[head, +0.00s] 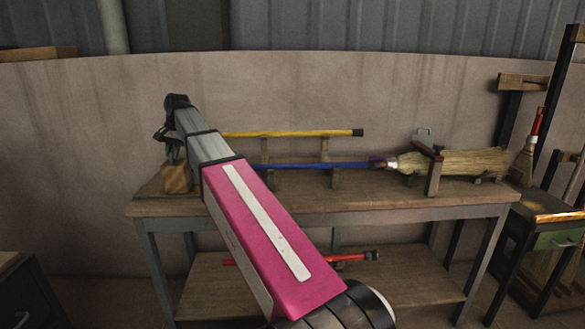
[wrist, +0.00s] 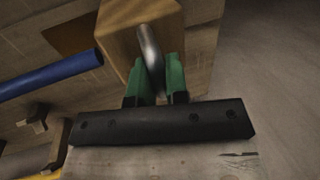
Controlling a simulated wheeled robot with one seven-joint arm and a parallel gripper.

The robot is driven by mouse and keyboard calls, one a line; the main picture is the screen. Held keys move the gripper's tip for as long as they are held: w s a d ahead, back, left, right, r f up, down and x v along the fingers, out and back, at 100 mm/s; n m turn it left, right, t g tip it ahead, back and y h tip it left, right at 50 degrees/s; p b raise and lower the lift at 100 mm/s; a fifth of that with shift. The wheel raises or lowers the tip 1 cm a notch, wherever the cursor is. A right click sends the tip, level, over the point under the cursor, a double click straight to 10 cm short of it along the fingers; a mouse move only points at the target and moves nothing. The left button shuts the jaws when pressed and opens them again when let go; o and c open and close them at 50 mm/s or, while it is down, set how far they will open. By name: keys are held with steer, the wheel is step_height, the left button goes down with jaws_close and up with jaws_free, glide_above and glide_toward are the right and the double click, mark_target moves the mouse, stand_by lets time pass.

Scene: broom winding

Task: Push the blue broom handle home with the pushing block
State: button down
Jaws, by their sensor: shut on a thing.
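The blue broom handle (head: 310,166) lies level on the bench supports, its right end at the straw broom head (head: 450,162). The arm hides part of its left side in the head view. In the wrist view its free end (wrist: 60,75) points at the wooden pushing block (wrist: 188,32). The end is close to the block; I cannot tell whether they touch. My gripper (wrist: 157,78) has green fingers shut on the block's metal loop handle. In the head view the block (head: 176,179) is at the bench's left end, below the gripper.
The wooden bench (head: 360,200) holds a yellow handle (head: 290,133) behind the blue one. A brown clamp-like bracket (head: 433,170) stands at the broom head. A red handle (head: 355,256) lies on the lower shelf. Another broom (head: 530,145) stands at the right.

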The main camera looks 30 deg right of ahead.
steer(key=shift+s+d, duration=0.25)
steer(key=shift+d, duration=0.35)
steer(key=shift+s+d, duration=0.25)
steer(key=shift+d, duration=0.4)
steer(key=shift+s+d, duration=0.25)
steer(key=shift+d, duration=0.35)
steer(key=shift+c, duration=2.4)
jaws_free()
steer(key=shift+r, duration=0.2)
steer(key=v, duration=0.9)
steer(key=shift+r, duration=0.3)
steer(key=shift+s+d, duration=0.1)
